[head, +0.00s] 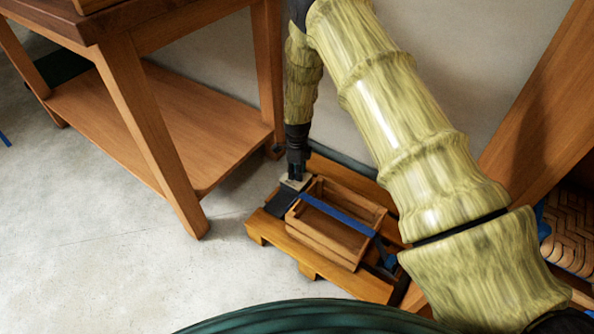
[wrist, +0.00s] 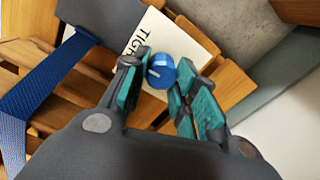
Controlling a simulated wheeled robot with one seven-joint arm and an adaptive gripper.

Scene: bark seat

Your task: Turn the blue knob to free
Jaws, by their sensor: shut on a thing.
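The blue knob (wrist: 161,72) is round with a pale pointer line on its face. It sits between the two teal-padded fingertips of my gripper (wrist: 160,76) in the wrist view, and the gripper is shut on it. A cream label (wrist: 185,45) beside the knob shows dark letters beginning "TIGH"; the rest is covered by the finger and knob. In the head view my gripper (head: 295,174) points down at the pale label plate (head: 296,183) at the crate's left end. The knob is hidden there.
A wooden crate (head: 328,241) with a blue strap (head: 337,214) across it stands on a wooden pallet (head: 264,229). A wooden table with a low shelf (head: 165,125) stands to the left. Concrete floor (head: 110,250) is clear in front.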

